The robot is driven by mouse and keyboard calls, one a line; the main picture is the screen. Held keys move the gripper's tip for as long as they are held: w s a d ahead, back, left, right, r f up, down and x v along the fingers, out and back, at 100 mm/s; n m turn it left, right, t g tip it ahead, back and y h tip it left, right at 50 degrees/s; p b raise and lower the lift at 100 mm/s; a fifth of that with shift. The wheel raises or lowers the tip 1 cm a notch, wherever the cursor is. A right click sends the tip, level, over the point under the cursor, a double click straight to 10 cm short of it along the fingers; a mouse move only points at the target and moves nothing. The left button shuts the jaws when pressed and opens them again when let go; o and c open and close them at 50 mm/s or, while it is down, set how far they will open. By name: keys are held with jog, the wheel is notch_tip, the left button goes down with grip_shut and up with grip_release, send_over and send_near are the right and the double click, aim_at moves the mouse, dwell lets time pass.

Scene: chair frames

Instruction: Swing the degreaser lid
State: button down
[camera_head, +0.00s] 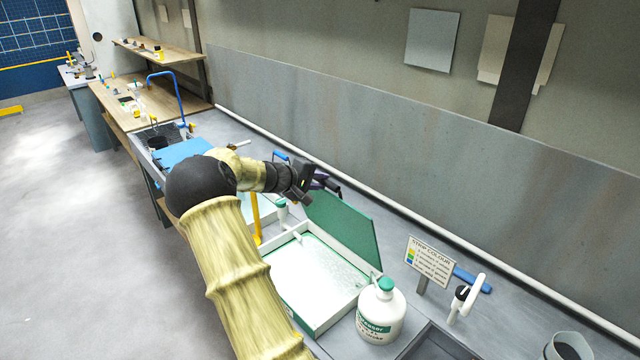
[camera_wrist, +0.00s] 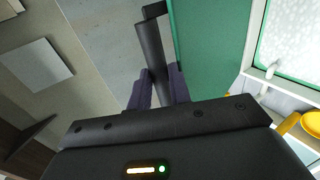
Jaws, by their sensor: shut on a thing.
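The degreaser lid (camera_head: 343,226) is a green panel with a pale edge. It stands raised, close to upright, along the back side of the open white and green degreaser tank (camera_head: 345,307). A silvery speckled surface shows inside the tank. My gripper (camera_head: 327,183) is at the lid's upper left corner. In the wrist view, the purple fingers of my gripper (camera_wrist: 158,88) are shut on the dark bar handle (camera_wrist: 151,42) beside the green lid (camera_wrist: 208,50). Part of the handle is hidden by the fingers. My arm covers the tank's left side in the head view.
A white bottle with a green cap (camera_head: 381,312) stands at the tank's right front corner. A strip colour sign (camera_head: 430,260) and a white hooked tool (camera_head: 467,298) stand to the right. The grey back wall (camera_head: 420,170) rises behind the lid. A yellow post (camera_head: 255,218) stands left of the tank.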

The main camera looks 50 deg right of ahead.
jog(key=a+f+b, duration=0.4)
jog(key=a+b, duration=0.1)
jog(key=a, duration=0.1)
jog(key=shift+w+a, duration=0.3)
jog(key=c, duration=1.2)
grip_release()
jog(key=shift+s+r, duration=0.1)
jog(key=shift+r, duration=0.05)
jog(key=shift+a, duration=0.15)
jog(key=r+b+v, duration=0.1)
jog(key=b+v, duration=0.3)
jog(key=v, duration=1.3)
jog(key=shift+w+a, duration=0.1)
jog(key=shift+w, duration=0.1)
